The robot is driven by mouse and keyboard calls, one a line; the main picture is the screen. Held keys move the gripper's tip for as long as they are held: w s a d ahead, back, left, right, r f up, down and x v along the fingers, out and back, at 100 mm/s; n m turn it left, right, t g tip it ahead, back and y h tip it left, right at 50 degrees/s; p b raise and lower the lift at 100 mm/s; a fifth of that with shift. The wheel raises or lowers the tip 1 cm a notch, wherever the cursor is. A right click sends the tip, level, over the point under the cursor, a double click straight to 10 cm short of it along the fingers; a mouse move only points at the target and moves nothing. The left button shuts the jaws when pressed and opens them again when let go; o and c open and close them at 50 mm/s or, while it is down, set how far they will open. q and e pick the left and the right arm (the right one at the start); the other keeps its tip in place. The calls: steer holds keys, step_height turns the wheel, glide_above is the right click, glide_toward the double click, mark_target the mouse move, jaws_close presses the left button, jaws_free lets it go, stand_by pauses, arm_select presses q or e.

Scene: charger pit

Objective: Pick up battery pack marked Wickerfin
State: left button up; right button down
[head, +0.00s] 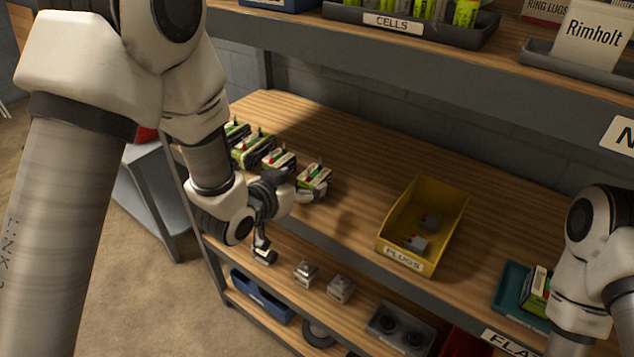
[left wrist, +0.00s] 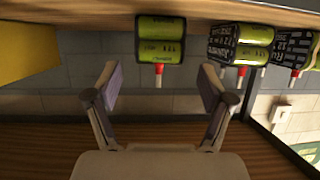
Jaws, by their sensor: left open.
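Several green-and-white battery packs with red and black tops stand in a row at the left of the wooden shelf. The rightmost pack (head: 315,175) stands a little apart from its neighbours (head: 278,160) and (head: 250,150). In the left wrist view this pack (left wrist: 160,40) is centred ahead of the fingers, with other packs (left wrist: 240,45) to the right. I cannot read Wickerfin on any of them. My left gripper (head: 290,188) is close beside the rightmost pack; in the left wrist view it (left wrist: 160,82) is open and empty. My right gripper is out of view.
A yellow PLUGS bin (head: 425,225) with grey plugs stands right of the packs, with bare shelf between. A teal tray (head: 515,290) holds a pack near my right arm. An upper shelf (head: 400,55) overhangs the back. Grey blocks (head: 340,289) sit on the shelf below.

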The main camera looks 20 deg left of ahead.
mark_target(308, 180)
arm_select(q)
steer(key=x, duration=0.5)
steer(key=shift+w+d+f+b, duration=0.15)
steer(key=shift+w+f+b, duration=0.1)
steer(key=shift+w+b, duration=0.1)
steer(key=shift+s+r, duration=0.2)
steer(key=shift+s, duration=0.1)
steer(key=shift+c, duration=0.3)
steer(key=shift+s, duration=0.1)
steer(key=c, duration=0.6)
jaws_close()
